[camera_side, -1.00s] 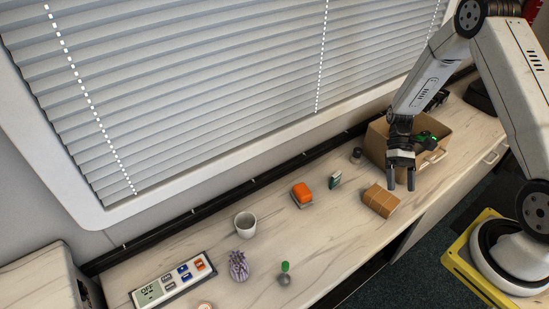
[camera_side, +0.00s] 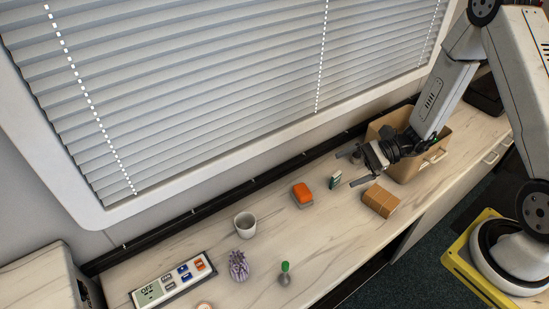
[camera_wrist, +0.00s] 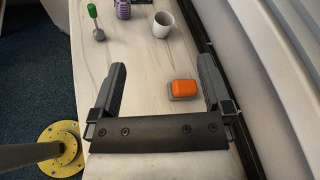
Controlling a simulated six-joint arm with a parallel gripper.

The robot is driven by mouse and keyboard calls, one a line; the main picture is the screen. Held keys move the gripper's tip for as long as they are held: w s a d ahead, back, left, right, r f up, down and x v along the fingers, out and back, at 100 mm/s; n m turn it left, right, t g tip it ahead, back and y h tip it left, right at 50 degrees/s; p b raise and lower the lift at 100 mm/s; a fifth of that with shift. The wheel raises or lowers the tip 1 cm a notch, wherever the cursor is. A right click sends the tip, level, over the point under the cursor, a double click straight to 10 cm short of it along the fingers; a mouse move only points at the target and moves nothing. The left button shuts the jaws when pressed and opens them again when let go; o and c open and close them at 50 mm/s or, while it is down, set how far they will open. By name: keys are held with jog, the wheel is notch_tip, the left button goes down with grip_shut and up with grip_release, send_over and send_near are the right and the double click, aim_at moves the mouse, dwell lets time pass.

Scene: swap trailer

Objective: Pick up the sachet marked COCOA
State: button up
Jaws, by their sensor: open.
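A small upright green-and-white packet (camera_side: 335,180) stands on the pale worktop. It may be the sachet, but its print is too small to read. My gripper (camera_side: 350,168) is open and empty, tilted to point left, and appears just right of and above the packet in the side view. In the wrist view my gripper's two fingers (camera_wrist: 163,63) are spread wide, with nothing held between them. I cannot make out the packet in the wrist view.
An orange-topped block (camera_side: 302,194) lies left of the packet; a brown parcel (camera_side: 380,200) lies to its right. An open cardboard box (camera_side: 433,158) stands behind my gripper. A white mug (camera_side: 245,225), purple ornament (camera_side: 238,266) and green-topped item (camera_side: 285,274) stand farther left.

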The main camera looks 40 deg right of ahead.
aim_at(339, 175)
jog(key=w+d+m+t+h, duration=0.2)
jog(key=d+m+t+h, duration=0.75)
jog(key=m, duration=0.75)
notch_tip(339, 175, down, 14)
jog(key=shift+r+n+g+h, duration=0.1)
jog(key=shift+n+g+h, duration=0.2)
jog(key=shift+g+h, duration=0.6)
jog(key=shift+t+h+x, duration=0.25)
jog(key=shift+x, duration=1.15)
jog(key=shift+w, duration=0.1)
jog(key=shift+x, duration=2.45)
jog(key=c, duration=1.2)
jog(key=shift+c, duration=0.2)
